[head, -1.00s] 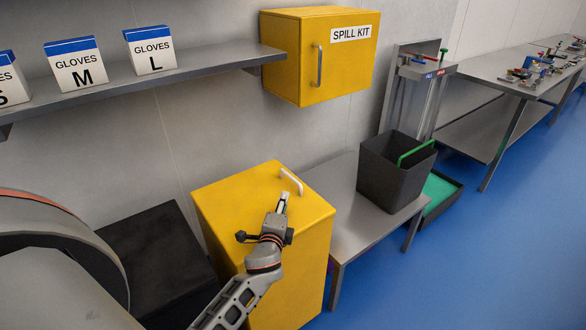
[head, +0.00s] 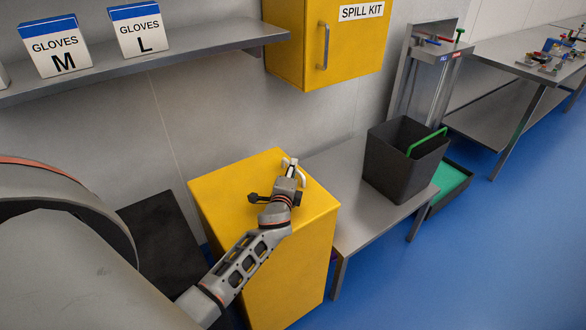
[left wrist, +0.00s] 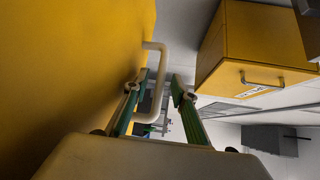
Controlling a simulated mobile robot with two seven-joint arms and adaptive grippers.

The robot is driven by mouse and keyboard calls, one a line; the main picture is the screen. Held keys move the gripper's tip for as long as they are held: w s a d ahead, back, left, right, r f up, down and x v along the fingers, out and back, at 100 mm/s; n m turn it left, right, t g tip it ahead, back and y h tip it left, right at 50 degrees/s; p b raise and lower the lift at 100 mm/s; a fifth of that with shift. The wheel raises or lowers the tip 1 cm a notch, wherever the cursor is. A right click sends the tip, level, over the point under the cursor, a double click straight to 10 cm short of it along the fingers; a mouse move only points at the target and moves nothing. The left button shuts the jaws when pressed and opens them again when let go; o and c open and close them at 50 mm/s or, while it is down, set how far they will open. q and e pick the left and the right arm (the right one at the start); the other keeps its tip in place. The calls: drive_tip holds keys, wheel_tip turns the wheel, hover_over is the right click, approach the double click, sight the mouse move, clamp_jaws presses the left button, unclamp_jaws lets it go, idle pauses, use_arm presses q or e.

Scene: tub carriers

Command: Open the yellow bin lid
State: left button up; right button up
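The yellow bin (head: 235,190) stands on the floor by the wall, its flat lid closed. A pale handle (head: 285,161) is on the lid; it also shows in the left wrist view (left wrist: 162,62). My left gripper (head: 291,167) is at the handle, partly covering it in the head view. In the left wrist view my left gripper (left wrist: 158,82) has its green-edged fingers apart, and the handle bar shows in the gap, nearer the left finger. Whether a finger touches it I cannot tell. My right gripper is not in view.
A yellow spill kit cabinet (head: 340,60) hangs on the wall above. A shelf (head: 190,52) with glove boxes is at upper left. A dark box (head: 160,240) stands left of the bin. A low metal table (head: 345,205) with a grey tub (head: 400,165) stands right.

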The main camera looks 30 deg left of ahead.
use_arm(q)
drive_tip(key=shift+x, duration=0.95)
clamp_jaws()
drive_tip(key=shift+r, duration=0.1)
